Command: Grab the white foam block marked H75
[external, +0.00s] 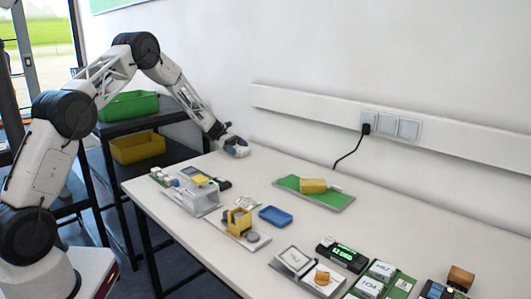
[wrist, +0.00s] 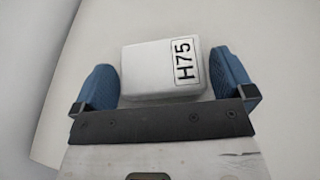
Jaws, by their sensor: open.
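The white foam block marked H75 (wrist: 155,72) lies between the two blue fingers of my gripper (wrist: 172,80) in the wrist view. A small gap shows between the block and each finger. The black H75 label is on the block's right side and reads sideways. In the external view my gripper (external: 236,148) is low at the far left end of the white table, close to the wall. The block is hard to make out there, largely hidden by the gripper.
Nearer on the table (external: 165,215) stand a grey box with a yellow device (external: 198,176), a yellow fixture (external: 238,222), a blue tray (external: 276,215) and a green mat (external: 318,197) with a yellow block. Several labelled items fill the right. Green (external: 128,106) and yellow bins (external: 138,147) stand beyond the left edge.

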